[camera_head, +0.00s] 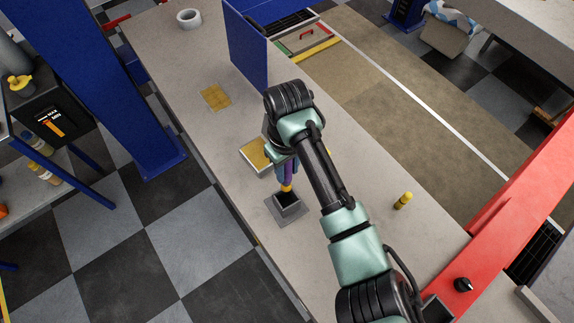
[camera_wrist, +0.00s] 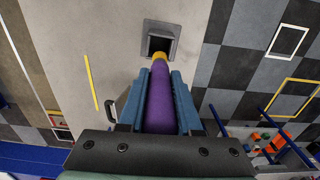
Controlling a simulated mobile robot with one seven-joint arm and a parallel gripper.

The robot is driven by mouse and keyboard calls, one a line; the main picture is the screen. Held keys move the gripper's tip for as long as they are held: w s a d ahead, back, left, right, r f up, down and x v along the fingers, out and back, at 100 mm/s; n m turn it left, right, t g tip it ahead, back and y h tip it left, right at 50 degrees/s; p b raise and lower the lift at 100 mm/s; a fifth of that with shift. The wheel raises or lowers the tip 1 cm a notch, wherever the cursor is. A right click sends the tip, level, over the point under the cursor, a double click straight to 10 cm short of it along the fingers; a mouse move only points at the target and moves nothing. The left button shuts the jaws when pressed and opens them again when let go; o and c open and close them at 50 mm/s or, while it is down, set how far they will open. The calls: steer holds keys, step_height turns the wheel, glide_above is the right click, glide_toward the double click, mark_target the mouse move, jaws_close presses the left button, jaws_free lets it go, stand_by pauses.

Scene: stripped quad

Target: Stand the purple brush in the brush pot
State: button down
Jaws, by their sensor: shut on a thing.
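The purple brush (camera_wrist: 160,95) is clamped between the two blue fingers of my gripper (camera_wrist: 158,88). In the head view the gripper (camera_head: 284,166) is partly hidden by my arm, with the brush's yellow end (camera_head: 287,187) pointing down. The brush pot (camera_head: 289,208) is a grey square holder with a dark opening on a flat base, standing on the table. It also shows in the wrist view (camera_wrist: 174,31), just beyond the yellow end. That end appears close to the opening, at its edge; I cannot tell the exact height gap.
A pale tray (camera_head: 251,163) with a yellow pad stands behind the pot. A yellow cylinder (camera_head: 403,200) stands to the right. A flat yellow square (camera_head: 215,96), tape roll (camera_head: 189,19) and upright blue panel (camera_head: 245,50) are farther back. The table's left edge is near the pot.

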mark_target(287, 188)
steer(key=shift+f+b, duration=2)
steer(key=shift+f, duration=0.3)
steer(key=shift+f+b, duration=1.65)
steer(key=shift+f, duration=1.25)
steer(key=c, duration=0.5)
jaws_free()
step_height(287, 188, up, 13)
